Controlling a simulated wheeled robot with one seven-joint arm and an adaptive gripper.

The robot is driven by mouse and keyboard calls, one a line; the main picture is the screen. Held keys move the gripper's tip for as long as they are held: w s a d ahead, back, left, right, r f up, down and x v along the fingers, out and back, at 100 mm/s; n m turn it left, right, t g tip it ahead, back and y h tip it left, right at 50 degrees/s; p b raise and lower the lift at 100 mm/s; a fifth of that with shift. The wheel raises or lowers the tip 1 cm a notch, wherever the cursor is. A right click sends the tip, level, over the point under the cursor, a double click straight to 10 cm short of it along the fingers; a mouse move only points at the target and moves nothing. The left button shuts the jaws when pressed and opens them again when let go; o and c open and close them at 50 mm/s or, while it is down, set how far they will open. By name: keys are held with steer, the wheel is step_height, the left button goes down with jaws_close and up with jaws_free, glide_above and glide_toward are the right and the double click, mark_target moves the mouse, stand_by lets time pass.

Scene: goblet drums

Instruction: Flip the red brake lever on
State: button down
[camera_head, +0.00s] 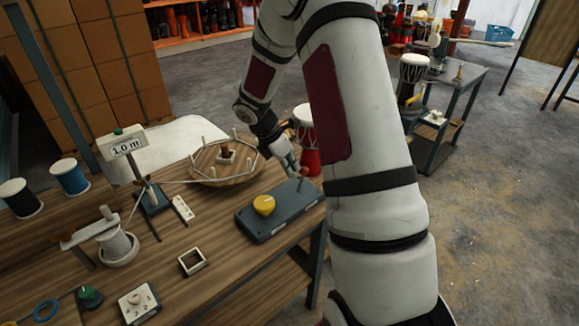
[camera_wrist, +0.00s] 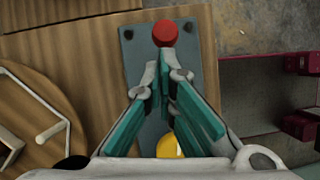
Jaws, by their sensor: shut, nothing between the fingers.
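The brake lever's round red knob (camera_wrist: 165,33) is at the far end of a grey-blue base plate (camera_wrist: 130,62) in the wrist view. In the head view the red knob (camera_head: 304,172) shows small at the far right end of the plate (camera_head: 282,217), on the wooden bench. My gripper (camera_wrist: 166,62) is shut and empty, its fingertips just short of the knob in the picture. I cannot tell whether they touch it. In the head view my gripper (camera_head: 294,168) is just left of the knob.
A yellow knob (camera_head: 263,205) sits on the same plate. A round wooden tray with pegs (camera_head: 222,180) stands behind left. A stand with a "1.0 m" sign (camera_head: 125,146) and several spools are further left. A red and white drum (camera_head: 306,145) stands beyond the bench.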

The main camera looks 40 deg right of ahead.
steer(key=shift+d, duration=0.4)
steer(key=shift+d, duration=0.1)
steer(key=shift+r, duration=0.2)
